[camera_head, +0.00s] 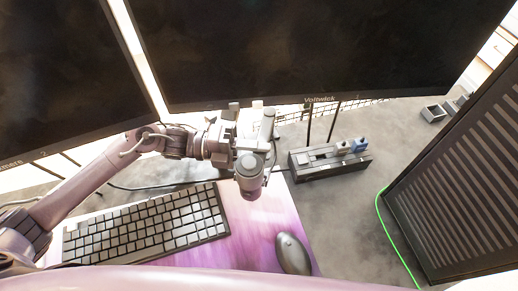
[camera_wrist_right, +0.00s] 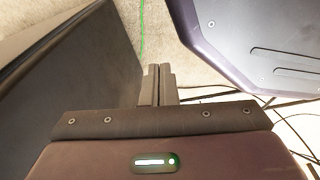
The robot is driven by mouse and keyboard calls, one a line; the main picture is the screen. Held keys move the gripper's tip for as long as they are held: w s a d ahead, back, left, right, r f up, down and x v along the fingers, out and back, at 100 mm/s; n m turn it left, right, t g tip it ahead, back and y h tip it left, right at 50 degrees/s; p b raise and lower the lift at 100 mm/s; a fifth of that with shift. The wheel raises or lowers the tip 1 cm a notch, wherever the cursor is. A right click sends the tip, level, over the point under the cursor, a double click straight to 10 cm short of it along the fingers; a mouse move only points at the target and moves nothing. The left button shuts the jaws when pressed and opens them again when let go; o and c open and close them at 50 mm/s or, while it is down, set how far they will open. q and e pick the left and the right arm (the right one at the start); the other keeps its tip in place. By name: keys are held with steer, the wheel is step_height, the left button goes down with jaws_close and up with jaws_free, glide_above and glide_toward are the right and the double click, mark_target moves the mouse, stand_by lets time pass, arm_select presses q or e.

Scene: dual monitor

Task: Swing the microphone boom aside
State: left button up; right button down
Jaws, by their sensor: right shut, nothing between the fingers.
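My left arm comes in from the left in the head view and reaches across above the keyboard. My left gripper (camera_head: 245,106) is at its end, in front of the lower edge of the large monitor. Its fingers are small and partly hidden by the wrist, so I cannot tell whether they are open or shut. I cannot make out a separate microphone or boom; any part of it near the left wrist is not distinguishable. My right gripper (camera_wrist_right: 157,70) shows in the right wrist view, with its fingers together and nothing between them. It is not visible in the head view.
A large monitor (camera_head: 310,45) and a second monitor (camera_head: 60,70) stand behind. A keyboard (camera_head: 150,225) and mouse (camera_head: 292,254) lie on a purple mat (camera_head: 248,240). A dark block with plugs (camera_head: 325,160) sits centrally. A slatted case (camera_head: 465,180) and green cable (camera_head: 388,225) are right.

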arm_select(q)
steer(key=o, duration=0.3)
steer(key=shift+a, duration=0.1)
steer(key=shift+a+f, duration=0.1)
steer(key=shift+a, duration=0.25)
steer(key=a+b, duration=0.1)
steer(key=a, duration=0.5)
steer(key=shift+w+a+b, duration=0.1)
steer(key=shift+a+b, duration=0.05)
steer(key=shift+b, duration=0.15)
steer(key=shift+a, duration=0.35)
arm_select(e)
steer(key=w, duration=0.2)
steer(key=w+r, duration=0.1)
steer(key=shift+w+a, duration=0.1)
steer(key=shift+a, duration=0.2)
